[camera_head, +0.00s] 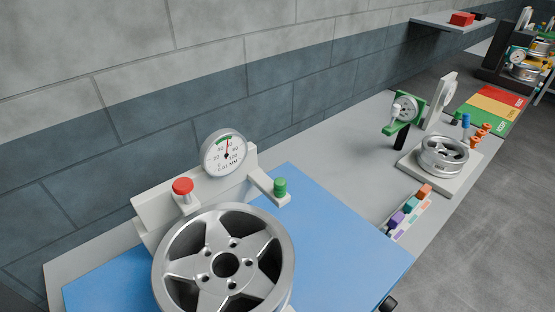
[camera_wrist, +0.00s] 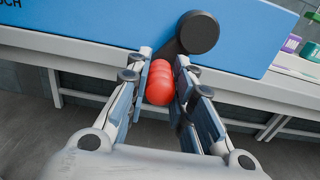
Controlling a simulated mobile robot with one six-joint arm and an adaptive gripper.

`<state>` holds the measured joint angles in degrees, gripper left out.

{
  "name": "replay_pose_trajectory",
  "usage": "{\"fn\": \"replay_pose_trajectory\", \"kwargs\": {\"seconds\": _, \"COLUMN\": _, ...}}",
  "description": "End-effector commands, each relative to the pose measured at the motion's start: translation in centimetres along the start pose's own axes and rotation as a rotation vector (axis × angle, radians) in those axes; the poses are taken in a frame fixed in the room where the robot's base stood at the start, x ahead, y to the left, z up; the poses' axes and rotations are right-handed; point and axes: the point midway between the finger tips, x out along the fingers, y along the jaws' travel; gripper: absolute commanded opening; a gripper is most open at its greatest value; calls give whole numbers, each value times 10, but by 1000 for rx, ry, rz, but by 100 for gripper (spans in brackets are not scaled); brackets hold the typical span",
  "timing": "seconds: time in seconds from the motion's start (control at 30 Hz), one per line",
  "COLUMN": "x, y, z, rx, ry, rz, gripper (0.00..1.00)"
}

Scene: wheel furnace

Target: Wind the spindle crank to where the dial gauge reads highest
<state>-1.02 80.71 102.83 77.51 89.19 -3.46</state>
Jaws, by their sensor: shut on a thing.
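The dial gauge (camera_head: 223,152) is a round white dial on a pale bracket behind the silver wheel (camera_head: 225,262). Its red needle points nearly straight up, at the green band along the top of the scale. In the wrist view, the spindle crank has a black round hub (camera_wrist: 198,32) at the front edge of the blue top and a red ribbed handle (camera_wrist: 160,82). My gripper (camera_wrist: 163,60) is shut on the red handle, one finger on each side. The handle lies below and left of the hub. My gripper does not show in the head view.
A red button (camera_head: 183,186) and a green button (camera_head: 280,186) flank the gauge. Right on the grey bench stand a smaller wheel (camera_head: 444,155), a green-framed gauge (camera_head: 404,110) and a tray of coloured blocks (camera_head: 408,214). A wall (camera_head: 150,110) runs behind the bench.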

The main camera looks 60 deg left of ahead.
Motion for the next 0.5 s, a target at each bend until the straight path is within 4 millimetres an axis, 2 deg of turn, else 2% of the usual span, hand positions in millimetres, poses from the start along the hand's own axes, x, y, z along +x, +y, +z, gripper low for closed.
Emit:
{"fn": "replay_pose_trajectory", "kwargs": {"seconds": 0.17, "x": 0, "y": -5, "z": -2, "rx": -2, "ry": -1, "rz": -3, "gripper": 0}}
{"fn": "replay_pose_trajectory", "kwargs": {"seconds": 0.5, "x": 0, "y": -33, "z": -8, "rx": -3, "ry": -5, "rz": -3, "gripper": 0}}
